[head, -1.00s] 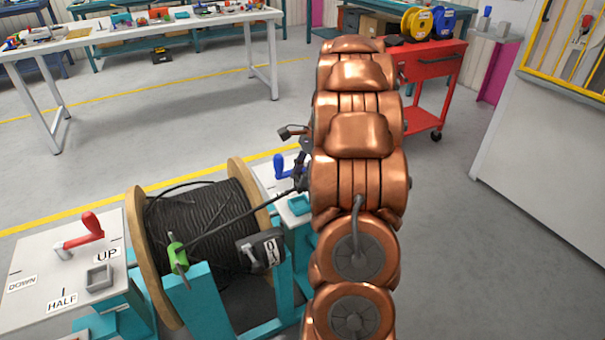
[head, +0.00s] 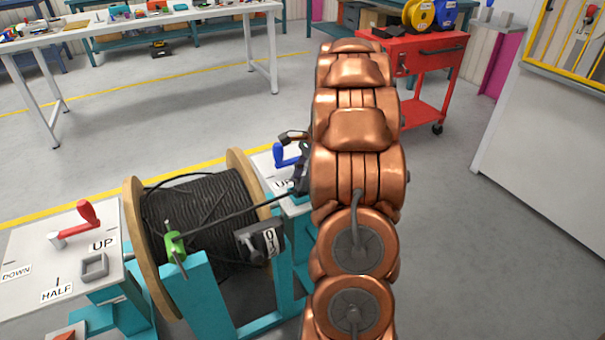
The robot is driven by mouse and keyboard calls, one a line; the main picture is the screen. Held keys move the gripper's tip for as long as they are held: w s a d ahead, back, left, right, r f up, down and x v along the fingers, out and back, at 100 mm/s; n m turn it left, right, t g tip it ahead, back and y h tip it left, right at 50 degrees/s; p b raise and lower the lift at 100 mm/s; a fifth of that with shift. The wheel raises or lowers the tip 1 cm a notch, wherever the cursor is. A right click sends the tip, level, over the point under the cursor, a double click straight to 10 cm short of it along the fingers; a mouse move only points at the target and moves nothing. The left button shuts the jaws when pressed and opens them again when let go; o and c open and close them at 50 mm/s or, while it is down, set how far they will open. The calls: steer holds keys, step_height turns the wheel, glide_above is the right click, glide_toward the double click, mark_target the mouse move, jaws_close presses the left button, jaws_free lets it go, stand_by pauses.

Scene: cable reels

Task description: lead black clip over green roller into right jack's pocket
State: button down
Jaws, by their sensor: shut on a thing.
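The black cable (head: 190,213) is wound on a wooden reel. Its free run passes over the green roller (head: 175,248) and stretches up and right to my gripper (head: 298,182). My gripper is shut at the cable's end, low over the right jack's top (head: 264,161). The black clip is hard to tell apart from the dark fingers. The right jack's blue lever (head: 284,156) stands just left of my gripper. The right jack's pocket is largely hidden by my gripper and arm, so I cannot tell whether the clip touches it.
The left jack (head: 35,245) has a red lever (head: 88,212) and an empty grey pocket (head: 94,265). A dark counter box (head: 258,242) sits in front of the reel. A red cart (head: 425,60) and white table (head: 150,28) stand behind, with open floor between.

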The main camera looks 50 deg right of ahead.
steer(key=shift+f, duration=0.3)
steer(key=c, duration=0.7)
jaws_free()
steer(key=shift+r, duration=0.15)
steer(key=v, duration=1.1)
steer(key=shift+s+d+r, duration=0.1)
steer(key=shift+r, duration=0.3)
